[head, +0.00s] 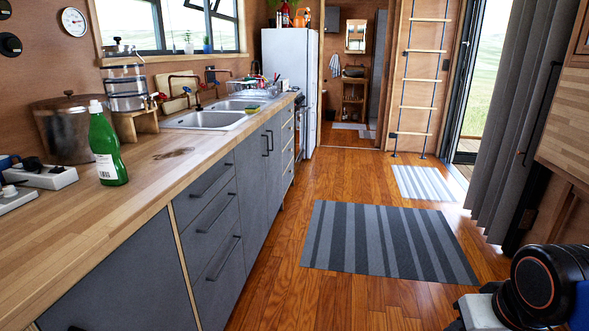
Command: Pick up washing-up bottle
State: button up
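The washing-up bottle (105,150) is green with a white cap and a white label. It stands upright on the wooden worktop (150,185) at the left, in front of a large dark metal pot. Part of my own arm shows at the bottom right, far from the bottle and over the floor side. My gripper's fingers are not in the picture.
A power strip (38,174) lies left of the bottle. A large pot (65,128) and a wooden stand (138,122) are behind it. The sink (208,120) is further back. The floor (262,268) beside the grey cabinets is clear, with a striped rug (385,238).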

aim_at(104, 142)
jog(key=i+u, duration=0.25)
jog(key=i, duration=0.3)
jog(key=i+l+u, duration=0.1)
jog(key=i+u, duration=0.15)
jog(key=i, duration=0.25)
jog(key=i+l+u, duration=0.25)
jog(key=i, duration=0.3)
jog(key=j, duration=0.1)
